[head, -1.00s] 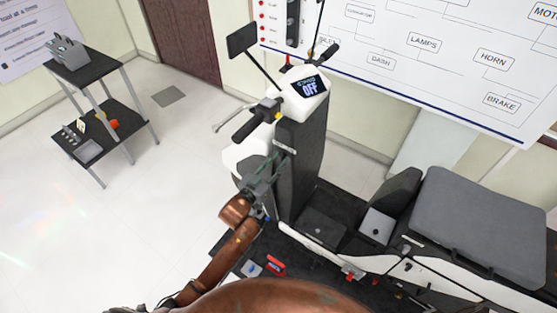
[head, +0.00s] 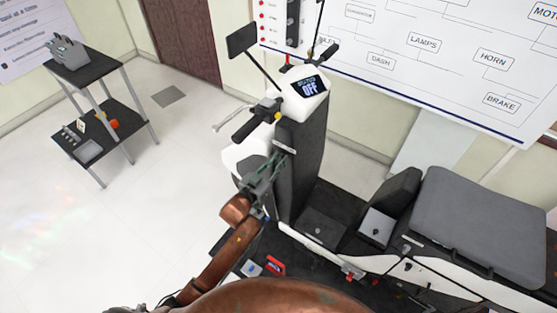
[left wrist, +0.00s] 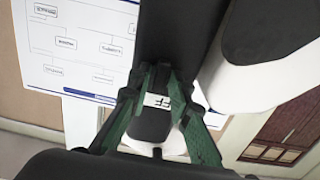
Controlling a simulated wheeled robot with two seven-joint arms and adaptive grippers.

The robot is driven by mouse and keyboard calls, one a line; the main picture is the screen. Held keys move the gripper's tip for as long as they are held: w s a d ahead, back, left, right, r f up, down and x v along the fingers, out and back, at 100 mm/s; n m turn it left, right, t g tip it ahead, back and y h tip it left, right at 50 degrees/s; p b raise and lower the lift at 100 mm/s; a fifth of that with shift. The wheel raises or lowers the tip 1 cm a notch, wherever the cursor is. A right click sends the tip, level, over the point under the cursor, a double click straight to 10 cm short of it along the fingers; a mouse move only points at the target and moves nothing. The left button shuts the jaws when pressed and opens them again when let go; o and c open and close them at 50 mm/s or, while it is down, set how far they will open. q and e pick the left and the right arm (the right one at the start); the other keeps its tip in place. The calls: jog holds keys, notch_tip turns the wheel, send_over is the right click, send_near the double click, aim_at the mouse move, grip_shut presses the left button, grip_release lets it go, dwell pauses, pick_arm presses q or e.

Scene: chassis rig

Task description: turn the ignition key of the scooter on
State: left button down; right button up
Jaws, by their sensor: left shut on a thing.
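My left gripper (head: 278,160) is at the column's side face, just below a small pale label (head: 285,147). In the left wrist view its green fingers (left wrist: 160,75) converge against the dark column and are shut on the ignition key. The key itself is hidden between the fingertips. My right gripper is not in view.
The handlebar grip (head: 248,125) and white front panel (head: 240,160) lie close to my left gripper. The grey seat (head: 480,220) is at the right. A small black shelf (head: 92,72) stands at the left, with clear floor between.

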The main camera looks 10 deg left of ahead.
pick_arm(q)
jog(key=shift+m+p, duration=0.55)
jog(key=shift+m, duration=0.65)
jog(key=m, duration=0.2)
jog(key=shift+m+p, duration=0.3)
jog(key=shift+p, duration=0.1)
jog(key=m, duration=0.3)
jog(key=shift+d+m, duration=0.1)
jog(key=shift+m, duration=0.2)
jog(key=shift+f+m, duration=0.1)
jog(key=shift+m, duration=1.4)
jog(key=c, duration=2)
grip_release()
